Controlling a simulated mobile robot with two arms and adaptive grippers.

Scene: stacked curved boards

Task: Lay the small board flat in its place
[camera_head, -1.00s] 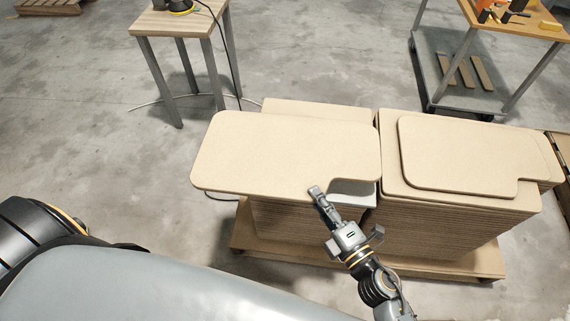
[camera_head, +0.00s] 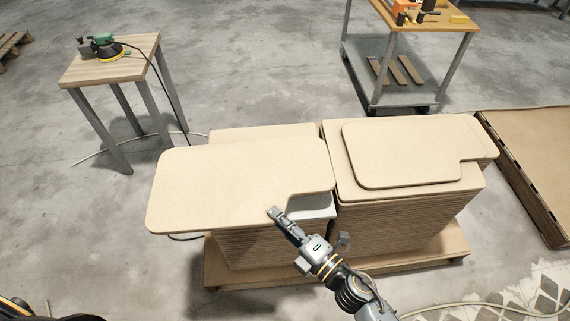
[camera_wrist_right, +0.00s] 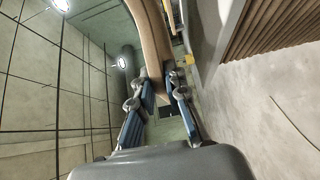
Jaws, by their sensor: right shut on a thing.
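A tan board (camera_head: 235,180) with rounded corners and a notch at its front right is held roughly level over the left stack (camera_head: 265,243). It overhangs that stack to the left and hides most of its top. My right gripper (camera_head: 277,214) is shut on the board's front edge, beside the notch. In the right wrist view the board (camera_wrist_right: 152,40) runs up from between the fingers (camera_wrist_right: 162,95). A similar board (camera_head: 405,155) lies flat on the right stack (camera_head: 400,222). My left gripper is out of view.
Both stacks stand on a low wooden pallet (camera_head: 225,277). A small table (camera_head: 115,62) with a sander (camera_head: 103,45) stands back left. A cart (camera_head: 437,25) with tools stands behind. A large brown stack (camera_head: 530,150) is at the right. Bare floor lies to the left.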

